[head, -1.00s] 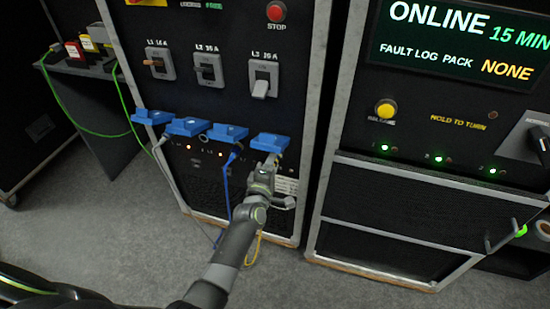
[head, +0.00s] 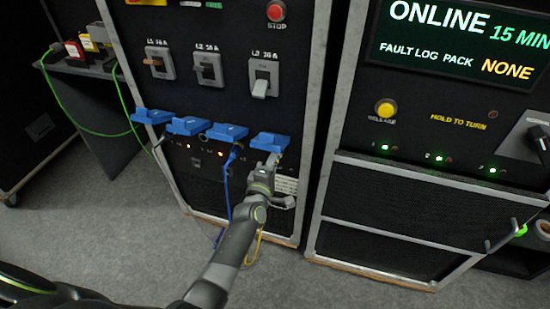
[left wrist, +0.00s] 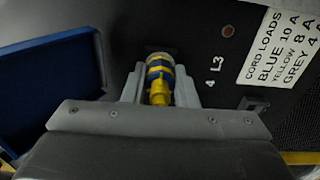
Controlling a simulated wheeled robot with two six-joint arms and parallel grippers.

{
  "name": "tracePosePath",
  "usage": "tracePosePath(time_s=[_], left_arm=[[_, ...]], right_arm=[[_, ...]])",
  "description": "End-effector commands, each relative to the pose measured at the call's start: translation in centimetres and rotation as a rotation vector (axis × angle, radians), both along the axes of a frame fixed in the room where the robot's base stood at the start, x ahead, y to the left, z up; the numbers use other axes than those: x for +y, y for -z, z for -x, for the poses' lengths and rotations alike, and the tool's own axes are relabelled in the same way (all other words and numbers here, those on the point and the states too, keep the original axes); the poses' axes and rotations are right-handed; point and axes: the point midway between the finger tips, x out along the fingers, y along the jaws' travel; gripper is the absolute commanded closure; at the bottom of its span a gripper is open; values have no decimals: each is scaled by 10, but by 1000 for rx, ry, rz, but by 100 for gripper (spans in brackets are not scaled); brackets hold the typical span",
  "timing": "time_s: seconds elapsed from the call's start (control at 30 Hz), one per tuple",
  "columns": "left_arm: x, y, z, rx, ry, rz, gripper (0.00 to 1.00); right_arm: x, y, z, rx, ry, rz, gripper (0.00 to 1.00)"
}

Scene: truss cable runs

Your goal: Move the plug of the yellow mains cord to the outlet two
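The yellow plug (left wrist: 159,80), with blue bands, sits at the outlet marked 4 L3 in the left wrist view, under the rightmost blue lid (head: 270,142). My left gripper (head: 270,164) is at that outlet. In the left wrist view its fingers (left wrist: 160,92) lie against both sides of the plug, closed on it. The yellow cord (head: 254,248) hangs below my arm. Outlet two (head: 203,136), a dark round socket beside the second blue lid (head: 187,126), looks empty. My right gripper is not in view.
A blue plug (head: 236,150) sits in the third outlet, its cord hanging close left of my arm. A grey cord (head: 159,145) is at the first outlet. A load card (left wrist: 281,45) is right of outlet four. Breaker switches (head: 207,69) are above the lids.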

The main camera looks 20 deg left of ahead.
Motion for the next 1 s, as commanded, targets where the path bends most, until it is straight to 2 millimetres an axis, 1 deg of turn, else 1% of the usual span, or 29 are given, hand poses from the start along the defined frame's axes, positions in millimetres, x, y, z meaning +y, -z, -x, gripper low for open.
tracePosePath(time_s=[0.03, 0.13, 0.17, 0.23, 0.4, 0.47, 0.77, 1.0], left_arm=[[0, 0, 0, 0, 0, 0, 84], [0, 0, 0, 0, 0, 0, 97], [0, 0, 0, 0, 0, 1, 98], [0, 0, 0, 0, 0, 24, 98], [0, 1, 0, 7, 0, 196, 98], [0, 0, 0, 8, 0, 234, 98], [0, 0, -1, 9, 0, 258, 98], [0, 0, -1, 15, 0, 474, 98]], right_arm=[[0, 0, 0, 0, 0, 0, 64], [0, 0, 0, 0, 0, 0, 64], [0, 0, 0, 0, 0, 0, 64], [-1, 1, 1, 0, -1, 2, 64], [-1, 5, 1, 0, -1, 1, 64], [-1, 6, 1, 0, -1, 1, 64], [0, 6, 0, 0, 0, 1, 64], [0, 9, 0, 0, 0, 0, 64]])
